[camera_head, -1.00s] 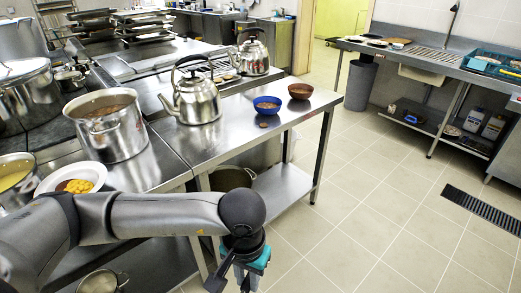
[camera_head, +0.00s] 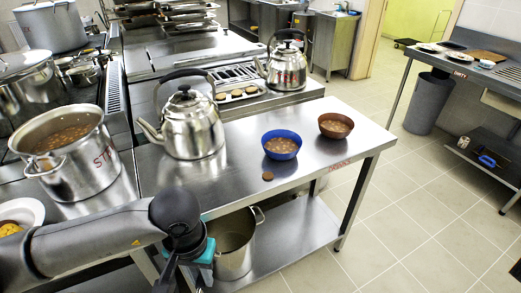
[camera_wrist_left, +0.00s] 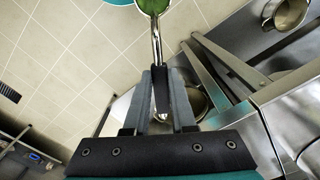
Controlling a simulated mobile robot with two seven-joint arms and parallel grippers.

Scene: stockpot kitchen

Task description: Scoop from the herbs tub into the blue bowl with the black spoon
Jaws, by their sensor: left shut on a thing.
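The blue bowl (camera_head: 281,153) stands upright on the steel table in the head view, holding something brown. My left gripper (camera_wrist_left: 160,76) is shut on the handle of a spoon, which has a steel shaft (camera_wrist_left: 156,44) and a black grip (camera_wrist_left: 161,92). The spoon's head (camera_wrist_left: 153,5), at the top edge of the left wrist view, holds something green and is partly cut off. In the head view my left wrist is below and left of the bowl, apart from it; the spoon does not show there. No herbs tub is recognisable. My right gripper is out of view.
A brown bowl (camera_head: 336,125) stands right of the blue one. A small brown disc (camera_head: 267,176) lies in front. Kettles (camera_head: 191,128) (camera_head: 287,66) and a large soup pot (camera_head: 72,160) stand left and behind. Open floor (camera_head: 420,215) lies to the right.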

